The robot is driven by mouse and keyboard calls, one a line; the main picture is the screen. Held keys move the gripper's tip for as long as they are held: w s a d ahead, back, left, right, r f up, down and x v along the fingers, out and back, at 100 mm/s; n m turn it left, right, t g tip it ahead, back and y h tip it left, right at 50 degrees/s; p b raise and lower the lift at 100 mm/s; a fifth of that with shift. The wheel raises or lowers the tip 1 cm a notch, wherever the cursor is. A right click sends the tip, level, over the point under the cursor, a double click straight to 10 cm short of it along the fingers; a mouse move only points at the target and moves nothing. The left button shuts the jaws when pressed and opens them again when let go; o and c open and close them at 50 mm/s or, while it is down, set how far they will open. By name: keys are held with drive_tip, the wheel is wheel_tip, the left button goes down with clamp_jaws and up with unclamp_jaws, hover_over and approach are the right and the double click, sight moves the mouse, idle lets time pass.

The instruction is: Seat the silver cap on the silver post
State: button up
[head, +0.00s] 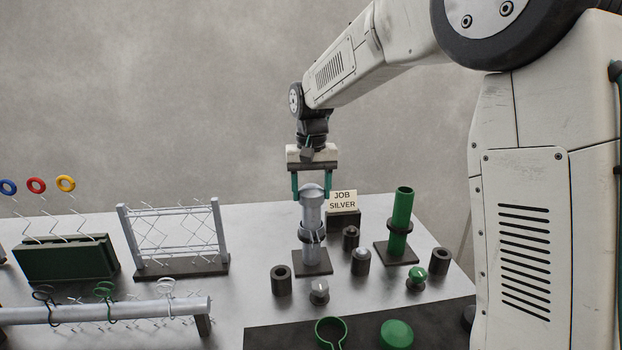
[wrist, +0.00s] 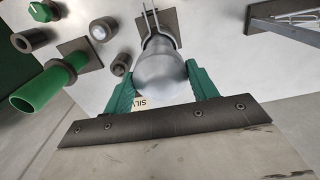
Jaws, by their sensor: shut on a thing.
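The silver post (head: 312,218) stands upright on a dark square base, with a silver clamp band around its middle. The domed silver cap (head: 312,189) is at the top of the post, between the green fingers of my gripper (head: 312,196). My gripper is shut on the cap from above, one finger on each side. In the wrist view the cap (wrist: 160,68) fills the space between the fingers and hides most of the post. The cap appears in line with the post; I cannot tell whether it is fully down on it.
A green open-topped post (head: 402,210) stands to the right, near the JOB SILVER sign (head: 343,200). Several small dark cylinders and knobs stand around the posts. A wire-mesh frame (head: 178,238) is to the left. A green cap (head: 396,333) and a green clamp (head: 331,331) lie on the dark mat (head: 450,318).

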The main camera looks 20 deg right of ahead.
drive_tip(key=shift+f, duration=0.35)
drive_tip(key=o, duration=1.1)
drive_tip(key=shift+c, duration=0.2)
drive_tip(key=shift+r, duration=0.1)
wheel_tip(320, 180, up, 8)
drive_tip(key=shift+f, duration=0.2)
